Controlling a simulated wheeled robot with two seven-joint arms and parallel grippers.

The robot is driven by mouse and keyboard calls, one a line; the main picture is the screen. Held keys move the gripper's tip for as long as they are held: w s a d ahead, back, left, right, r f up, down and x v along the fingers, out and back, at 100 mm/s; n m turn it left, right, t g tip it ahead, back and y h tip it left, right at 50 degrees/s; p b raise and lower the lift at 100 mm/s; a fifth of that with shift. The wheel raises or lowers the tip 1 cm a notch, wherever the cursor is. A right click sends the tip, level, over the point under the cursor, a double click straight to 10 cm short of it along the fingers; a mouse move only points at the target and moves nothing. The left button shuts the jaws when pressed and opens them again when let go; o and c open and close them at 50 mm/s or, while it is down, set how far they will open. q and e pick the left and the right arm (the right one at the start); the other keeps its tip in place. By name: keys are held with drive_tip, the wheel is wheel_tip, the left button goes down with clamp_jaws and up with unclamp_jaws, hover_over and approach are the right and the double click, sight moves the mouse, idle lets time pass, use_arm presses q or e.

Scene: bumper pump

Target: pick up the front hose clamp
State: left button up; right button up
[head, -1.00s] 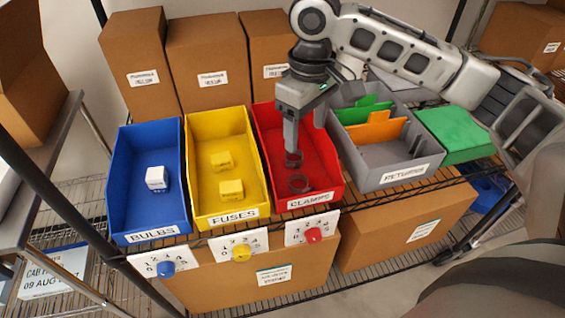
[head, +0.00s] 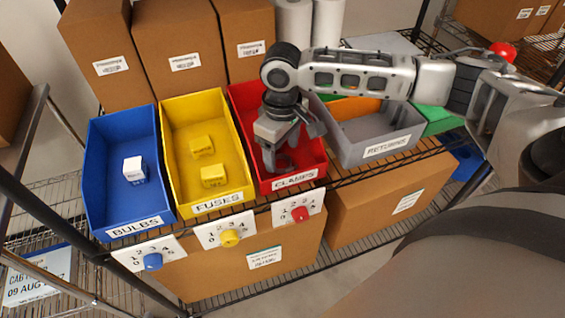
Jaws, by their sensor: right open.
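The hose clamps are largely hidden by the gripper. A small greyish shape shows by the fingers near the bin's front, but I cannot tell whether it is the front clamp or part of the gripper. My left gripper is not in view.
The yellow FUSES bin (head: 183,128) with two yellow blocks and the blue BULBS bin (head: 112,180) with a white block stand to the left. The grey RETURNS bin (head: 356,139) stands close on the right. Cardboard boxes (head: 175,45) stand behind.

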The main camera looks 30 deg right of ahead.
sight(283, 165)
drive_tip(key=shift+f, duration=1.35)
drive_tip(key=c, duration=1.1)
drive_tip(key=shift+o, duration=0.2)
